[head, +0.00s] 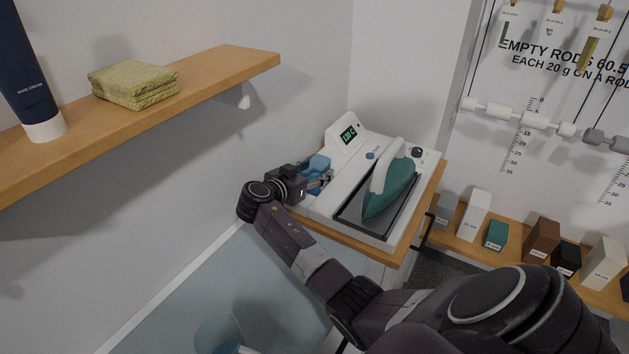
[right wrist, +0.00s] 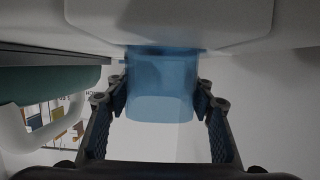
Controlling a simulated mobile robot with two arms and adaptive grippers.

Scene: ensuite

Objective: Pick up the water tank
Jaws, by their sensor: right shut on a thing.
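The water tank (head: 318,166) is a translucent blue part at the left side of the white iron station (head: 321,204). In the right wrist view the tank (right wrist: 161,92) sits between the two fingers, its upper end against the white body. My right gripper (head: 322,180) is shut on it; in the right wrist view the fingers (right wrist: 160,105) flank it on both sides. Part of the tank is hidden by the gripper in the head view. A teal iron (head: 389,191) with a white handle rests on the station. My left gripper is not in view.
The station stands on a wooden top (head: 352,240). A wooden shelf (head: 190,90) on the left wall holds a folded green cloth (head: 134,84) and a dark tube (head: 28,75). At right, several labelled blocks stand on a low wooden ledge (head: 468,246). My right arm crosses the foreground.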

